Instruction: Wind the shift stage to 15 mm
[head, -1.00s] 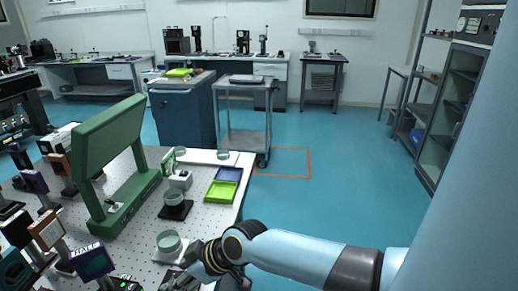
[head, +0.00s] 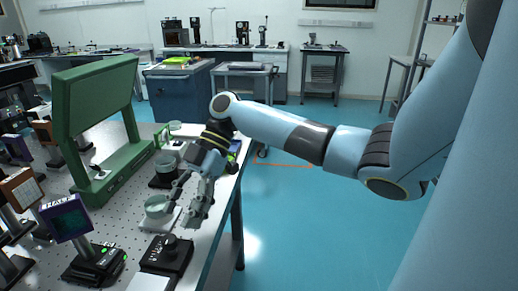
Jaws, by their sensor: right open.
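My right gripper (head: 184,208) hangs over the front right part of the perforated optical table (head: 118,211), fingers pointing down and spread open, with nothing seen between them. Below it stands a black block with a round dark knob on top (head: 166,257); it may be the shift stage, but its label is too small to read. The fingertips look apart from the knob, a little above and behind it. My left gripper is out of view.
A round glass piece on a white mount (head: 157,208) stands close beside the right gripper. Another round piece (head: 165,164) sits farther back. A large green frame (head: 97,100) rises at the left. Open floor (head: 300,235) lies right of the table edge.

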